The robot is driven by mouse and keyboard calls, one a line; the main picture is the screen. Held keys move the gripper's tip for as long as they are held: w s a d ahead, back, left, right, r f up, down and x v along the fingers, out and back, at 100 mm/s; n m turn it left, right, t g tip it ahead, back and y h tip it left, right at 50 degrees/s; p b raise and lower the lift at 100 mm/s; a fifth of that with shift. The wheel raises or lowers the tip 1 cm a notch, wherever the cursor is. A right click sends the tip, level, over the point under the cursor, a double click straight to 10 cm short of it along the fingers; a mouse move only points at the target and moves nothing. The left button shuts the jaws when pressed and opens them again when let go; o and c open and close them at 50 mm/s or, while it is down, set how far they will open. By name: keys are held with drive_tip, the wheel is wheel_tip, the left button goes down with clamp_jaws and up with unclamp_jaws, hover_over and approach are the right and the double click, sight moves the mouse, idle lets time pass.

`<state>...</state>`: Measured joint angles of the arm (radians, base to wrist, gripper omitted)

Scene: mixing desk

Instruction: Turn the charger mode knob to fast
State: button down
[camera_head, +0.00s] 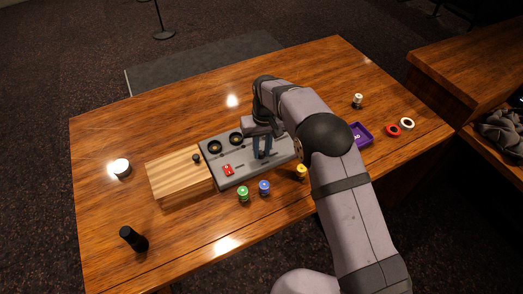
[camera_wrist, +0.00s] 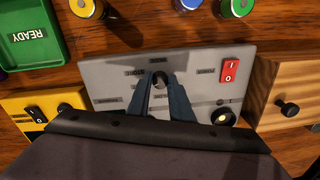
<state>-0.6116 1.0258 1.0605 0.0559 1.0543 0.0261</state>
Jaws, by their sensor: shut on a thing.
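The grey charger panel (camera_head: 228,183) lies flat on the table and also shows in the wrist view (camera_wrist: 105,70). It carries a red rocker switch (camera_head: 228,170) and two dark round fittings. The small dark mode knob (camera_wrist: 160,80) is on the panel, with small labels around it that are too blurred to read surely. My gripper (camera_head: 262,154) points down at the panel. Its blue-grey fingers (camera_wrist: 160,85) are closed on both sides of the knob and partly hide it. I cannot tell which label the knob points to.
A wooden box (camera_head: 180,175) with a black knob adjoins the panel. Green (camera_head: 242,193), blue (camera_head: 264,187) and yellow (camera_head: 301,172) capped cylinders stand in front. A green READY tray (camera_wrist: 32,38) and yellow box (camera_wrist: 28,105) show in the wrist view. The table's back is clear.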

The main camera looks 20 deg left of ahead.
sight(263, 152)
drive_tip(key=shift+w+r+n, duration=0.1)
drive_tip(key=shift+n, duration=0.7)
drive_tip(key=c, duration=1.6)
unclamp_jaws()
drive_tip(key=shift+d+r+b, duration=0.15)
drive_tip(key=shift+r+b, duration=1.05)
drive_tip(key=shift+r, duration=2.45)
drive_tip(key=shift+w, duration=0.1)
